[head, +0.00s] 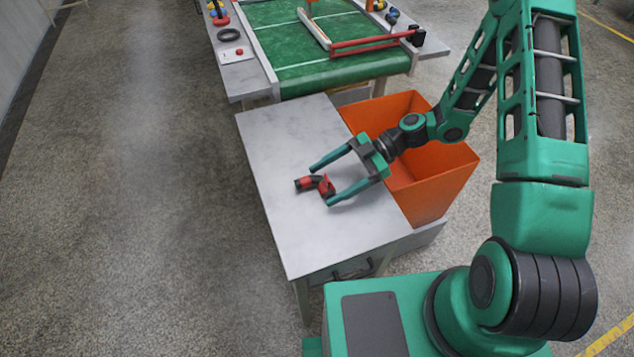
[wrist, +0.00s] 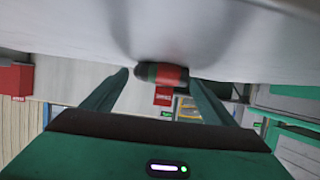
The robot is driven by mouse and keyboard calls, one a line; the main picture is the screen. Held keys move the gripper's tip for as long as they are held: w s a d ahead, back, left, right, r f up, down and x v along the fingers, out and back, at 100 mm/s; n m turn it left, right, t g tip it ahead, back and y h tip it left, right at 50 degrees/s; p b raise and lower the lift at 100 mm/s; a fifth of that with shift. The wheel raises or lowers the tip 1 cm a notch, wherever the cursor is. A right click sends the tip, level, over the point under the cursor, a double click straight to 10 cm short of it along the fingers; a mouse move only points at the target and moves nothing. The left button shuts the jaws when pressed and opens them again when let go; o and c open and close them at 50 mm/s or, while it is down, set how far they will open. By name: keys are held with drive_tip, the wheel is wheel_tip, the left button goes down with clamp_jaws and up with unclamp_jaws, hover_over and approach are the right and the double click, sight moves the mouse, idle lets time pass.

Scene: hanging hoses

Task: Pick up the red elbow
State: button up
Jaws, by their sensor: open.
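The red elbow (head: 317,184) lies on the grey table (head: 285,130) in the head view. In the wrist view the elbow (wrist: 163,74) shows as a red and dark rounded piece between and beyond the fingertips of my gripper (wrist: 160,76). I cannot tell whether either finger touches it.
An orange bin (head: 430,175) stands against the table's right side, under my arm. A green conveyor (head: 335,75) with a red-barred gate lies beyond the table. A small panel with a red button (head: 238,52) is at the back left. The table's left and front parts are bare.

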drive_tip(key=shift+x, duration=0.95)
drive_tip(key=shift+f, duration=0.1)
drive_tip(key=c, duration=0.9)
